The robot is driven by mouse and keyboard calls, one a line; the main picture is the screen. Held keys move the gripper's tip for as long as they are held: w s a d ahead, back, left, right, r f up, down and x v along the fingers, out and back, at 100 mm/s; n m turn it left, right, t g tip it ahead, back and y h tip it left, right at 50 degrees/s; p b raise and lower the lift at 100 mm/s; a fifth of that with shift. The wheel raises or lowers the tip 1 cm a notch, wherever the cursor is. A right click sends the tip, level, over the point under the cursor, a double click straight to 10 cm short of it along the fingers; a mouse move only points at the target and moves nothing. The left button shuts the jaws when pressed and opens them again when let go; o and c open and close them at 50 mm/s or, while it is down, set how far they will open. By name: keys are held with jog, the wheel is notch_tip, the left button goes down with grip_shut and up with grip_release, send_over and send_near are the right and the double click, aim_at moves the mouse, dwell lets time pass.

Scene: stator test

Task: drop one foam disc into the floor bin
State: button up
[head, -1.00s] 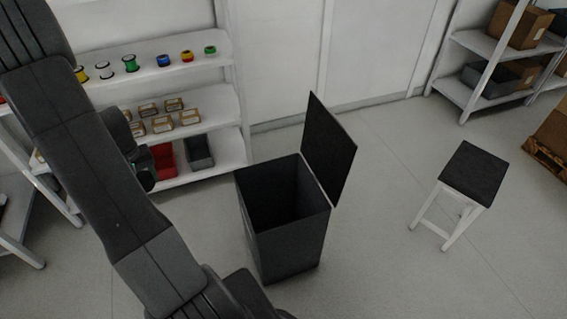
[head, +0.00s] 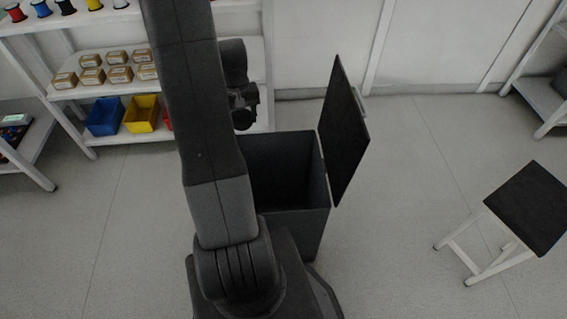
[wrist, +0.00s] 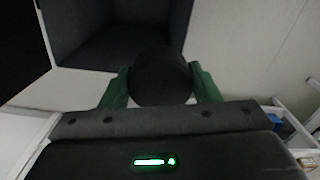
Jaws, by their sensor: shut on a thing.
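The floor bin (head: 290,226) is a tall dark grey box on the floor, open at the top, with its black lid (head: 345,135) standing up on its right side. My arm crosses in front of its left part in the head view. In the wrist view, my gripper (wrist: 160,80) has two green fingers shut on a dark round foam disc (wrist: 160,72). The bin's open inside (wrist: 125,35) shows just beyond the disc in that view.
A white shelf rack (head: 75,93) with spools, small boxes and coloured trays stands behind the bin to the left. A black-topped stool (head: 530,205) is at the right. The floor (head: 410,180) between bin and stool is clear.

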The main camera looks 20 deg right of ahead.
jog(key=s+d+f+b, duration=0.3)
jog(key=d+f+b, duration=0.2)
jog(key=f+b, duration=0.4)
jog(key=s+d+f+b, duration=0.4)
jog(key=d+f+b, duration=0.1)
jog(key=f+b, duration=0.4)
jog(key=shift+s+d+f, duration=0.15)
jog(key=shift+f, duration=0.2)
jog(key=o, duration=1)
jog(key=shift+o, duration=0.2)
jog(key=shift+r, duration=0.1)
notch_tip(320, 180, up, 14)
jog(key=p, duration=0.4)
jog(key=shift+p, duration=0.3)
